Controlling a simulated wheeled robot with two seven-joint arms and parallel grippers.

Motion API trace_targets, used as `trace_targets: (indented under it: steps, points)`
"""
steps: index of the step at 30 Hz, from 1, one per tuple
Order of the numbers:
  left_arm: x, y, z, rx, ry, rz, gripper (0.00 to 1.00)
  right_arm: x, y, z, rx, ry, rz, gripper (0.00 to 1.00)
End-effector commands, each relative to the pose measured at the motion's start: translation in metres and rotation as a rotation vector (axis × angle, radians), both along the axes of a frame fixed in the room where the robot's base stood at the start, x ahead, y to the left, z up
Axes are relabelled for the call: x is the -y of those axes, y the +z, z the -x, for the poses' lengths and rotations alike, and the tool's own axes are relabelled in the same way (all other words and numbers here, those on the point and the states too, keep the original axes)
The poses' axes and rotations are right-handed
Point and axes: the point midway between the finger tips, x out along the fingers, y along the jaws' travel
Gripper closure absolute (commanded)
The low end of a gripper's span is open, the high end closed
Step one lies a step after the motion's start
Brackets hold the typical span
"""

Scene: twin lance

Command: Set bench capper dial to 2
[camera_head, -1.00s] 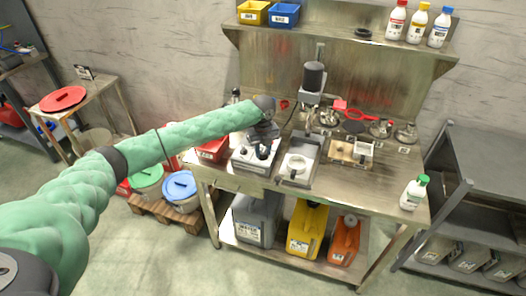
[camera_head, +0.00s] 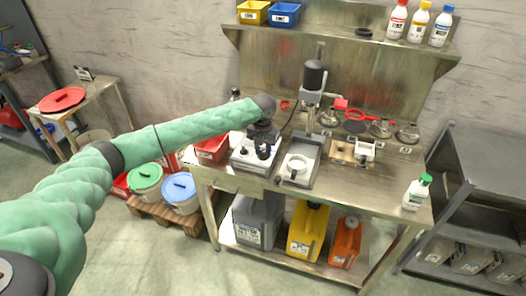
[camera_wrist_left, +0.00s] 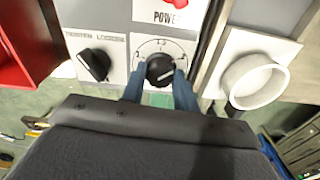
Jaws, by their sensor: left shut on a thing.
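The bench capper dial (camera_wrist_left: 160,70) is a round black knob with a pale pointer line, on a white panel with scale marks. In the left wrist view my left gripper (camera_wrist_left: 160,78) has its two blue fingers on either side of this knob, shut on it. The pointer slants toward the right; the scale numbers are too small to read surely. In the head view the capper's control box (camera_head: 255,152) stands on the bench below my left gripper (camera_head: 264,146). My right gripper is not in view.
A second black knob (camera_wrist_left: 94,64) sits left of the dial, and a red POWER switch (camera_wrist_left: 183,4) lies above it. A white ring holder (camera_wrist_left: 256,82) is close on the right. A red bin (camera_head: 212,149) stands left of the control box.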

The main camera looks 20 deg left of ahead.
Motion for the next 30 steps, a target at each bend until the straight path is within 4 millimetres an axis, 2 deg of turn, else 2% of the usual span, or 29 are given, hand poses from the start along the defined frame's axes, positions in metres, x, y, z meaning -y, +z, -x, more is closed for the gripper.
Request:
trace_targets:
  steps: [7,21,22,25,30]
  points:
    - [-0.001,0.002,-0.002,0.005,-0.066,0.001,0.93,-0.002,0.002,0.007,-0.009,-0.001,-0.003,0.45]
    - [-0.001,0.003,-0.002,0.005,-0.079,0.001,0.93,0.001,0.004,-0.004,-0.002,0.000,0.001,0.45]
    - [-0.001,0.003,-0.002,0.005,-0.079,0.001,0.68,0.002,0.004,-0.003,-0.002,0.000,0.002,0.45]
    - [-0.001,0.002,-0.002,0.004,-0.079,0.001,0.49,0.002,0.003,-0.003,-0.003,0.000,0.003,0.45]
    - [0.000,0.001,-0.001,0.002,-0.080,0.000,0.48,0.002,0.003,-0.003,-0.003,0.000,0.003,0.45]
